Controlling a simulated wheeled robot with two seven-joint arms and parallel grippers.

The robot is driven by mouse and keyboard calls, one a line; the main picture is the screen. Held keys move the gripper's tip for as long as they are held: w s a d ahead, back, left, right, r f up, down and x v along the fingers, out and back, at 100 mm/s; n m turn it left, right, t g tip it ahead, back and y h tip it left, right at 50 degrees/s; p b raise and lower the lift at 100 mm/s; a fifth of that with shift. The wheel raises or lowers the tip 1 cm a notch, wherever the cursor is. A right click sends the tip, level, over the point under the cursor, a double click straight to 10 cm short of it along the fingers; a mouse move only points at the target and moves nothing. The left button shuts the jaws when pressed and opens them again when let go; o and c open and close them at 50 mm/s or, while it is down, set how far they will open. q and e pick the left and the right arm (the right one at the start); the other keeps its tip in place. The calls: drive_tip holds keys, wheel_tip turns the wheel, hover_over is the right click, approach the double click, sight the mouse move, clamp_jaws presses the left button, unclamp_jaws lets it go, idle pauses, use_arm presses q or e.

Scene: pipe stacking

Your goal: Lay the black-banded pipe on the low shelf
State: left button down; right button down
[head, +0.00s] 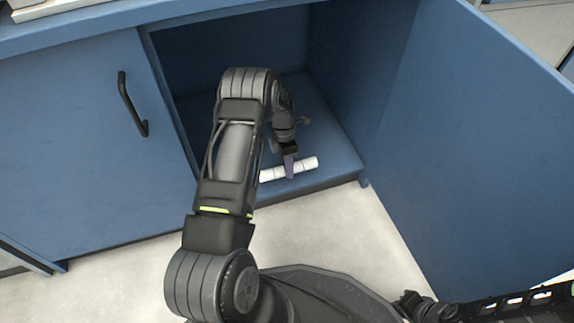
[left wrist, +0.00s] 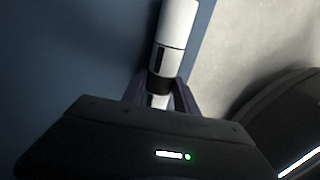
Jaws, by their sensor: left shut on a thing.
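The white pipe (head: 305,164) is inside the open blue cabinet, level or nearly so, close to the front edge of the low shelf (head: 337,166). My left gripper (head: 290,168) reaches in from above and is shut on the pipe near its middle. In the left wrist view the white pipe (left wrist: 178,25) runs up from between the fingers (left wrist: 160,95), with a black band at the grip. I cannot tell whether the pipe touches the shelf or hangs just above it. My left arm hides part of the shelf. My right gripper is not seen.
The cabinet's right door (head: 470,130) stands wide open; the left door (head: 80,140) with its black handle (head: 130,104) is closed. Pale floor (head: 330,225) lies in front.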

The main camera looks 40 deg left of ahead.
use_arm(q)
drive_tip(key=shift+f, duration=0.25)
drive_tip(key=c, duration=0.9)
unclamp_jaws()
drive_tip(key=shift+o, duration=0.2)
drive_tip(key=shift+a, duration=0.1)
drive_tip(key=r+p, duration=0.1)
drive_tip(key=r, duration=0.1)
drive_tip(key=r+p, duration=0.1)
drive_tip(key=r, duration=0.2)
drive_tip(key=a+r+p, duration=0.1)
drive_tip(key=r, duration=0.1)
drive_tip(key=shift+w+r+p, duration=0.3)
drive_tip(key=shift+w+r, duration=0.05)
drive_tip(key=shift+w, duration=0.05)
